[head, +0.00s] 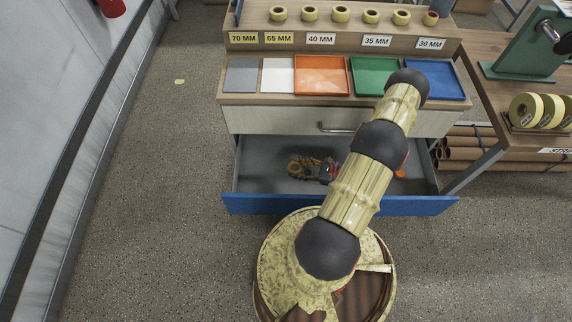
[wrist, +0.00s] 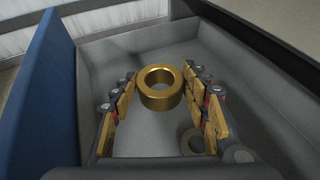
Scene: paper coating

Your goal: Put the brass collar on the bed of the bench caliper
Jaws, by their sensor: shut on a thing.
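The brass collar (wrist: 160,97) is a thick gold ring, held upright-axis between the fingertips of my gripper (wrist: 160,80) inside the open drawer. In the head view the collar (head: 293,168) shows at the left end of my gripper (head: 303,167), over the drawer floor. Whether it clears the floor is hard to tell. I cannot clearly identify the bench caliper; a green stand with a dark round part (head: 530,45) is on the right bench, and I cannot tell whether that is it.
The open drawer (head: 250,203) has a blue front. A dull ring (wrist: 194,142) lies on its floor by the right finger. An orange item (head: 400,173) lies at its right. Above are coloured trays (head: 321,75) and labelled rings (head: 340,14). Tape rolls (head: 526,110) stand right.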

